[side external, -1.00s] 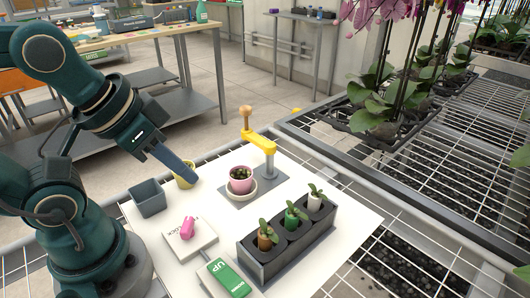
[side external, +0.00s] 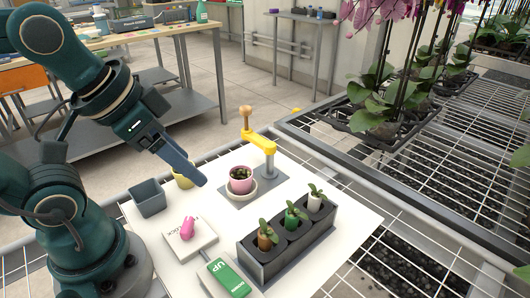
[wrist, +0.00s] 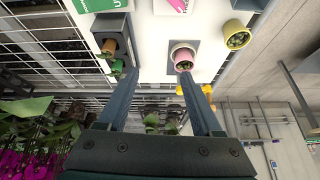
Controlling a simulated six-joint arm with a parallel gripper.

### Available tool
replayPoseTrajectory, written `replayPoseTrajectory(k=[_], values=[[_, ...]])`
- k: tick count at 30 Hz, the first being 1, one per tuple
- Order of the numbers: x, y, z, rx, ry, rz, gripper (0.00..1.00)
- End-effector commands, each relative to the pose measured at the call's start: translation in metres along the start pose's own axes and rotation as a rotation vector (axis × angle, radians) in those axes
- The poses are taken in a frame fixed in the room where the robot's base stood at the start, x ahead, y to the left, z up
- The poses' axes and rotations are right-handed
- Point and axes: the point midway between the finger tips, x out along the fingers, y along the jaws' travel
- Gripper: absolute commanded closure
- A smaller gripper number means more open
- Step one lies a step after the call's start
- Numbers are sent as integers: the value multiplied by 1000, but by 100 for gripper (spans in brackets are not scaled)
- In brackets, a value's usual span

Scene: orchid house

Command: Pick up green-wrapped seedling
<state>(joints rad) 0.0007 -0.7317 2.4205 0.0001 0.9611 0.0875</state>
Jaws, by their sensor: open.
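The green-wrapped seedling (side external: 291,220) stands upright in the middle hole of a dark grey three-hole rack (side external: 262,270). An orange-brown-wrapped seedling (side external: 264,242) is in the hole to its left and a white-wrapped one (side external: 315,203) in the hole to its right. My gripper (side external: 201,182) is in the air left of the pink pot, well away from the rack. In the wrist view, my gripper (wrist: 157,76) has its two fingers spread with nothing between them. There the orange-brown seedling (wrist: 109,46) shows, and the left finger hides part of the rack.
A pink pot (side external: 240,186) on a saucer stands beside a yellow clamp-like stand (side external: 260,143). A yellow pot (side external: 184,182), a grey square pot (side external: 148,198), a pink item (side external: 188,228) on a white box and a green "UP" card (side external: 229,277) share the white board.

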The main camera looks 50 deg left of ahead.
Motion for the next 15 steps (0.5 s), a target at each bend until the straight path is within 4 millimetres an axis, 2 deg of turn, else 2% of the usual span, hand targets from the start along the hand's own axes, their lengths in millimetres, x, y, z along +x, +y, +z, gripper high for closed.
replayPoseTrajectory(k=[4, 8, 15], values=[[-9, 4, -29, 119, -37, 20, 33], [-8, 12, -54, 234, -94, 50, 33], [17, 38, -95, 446, -219, 118, 33]])
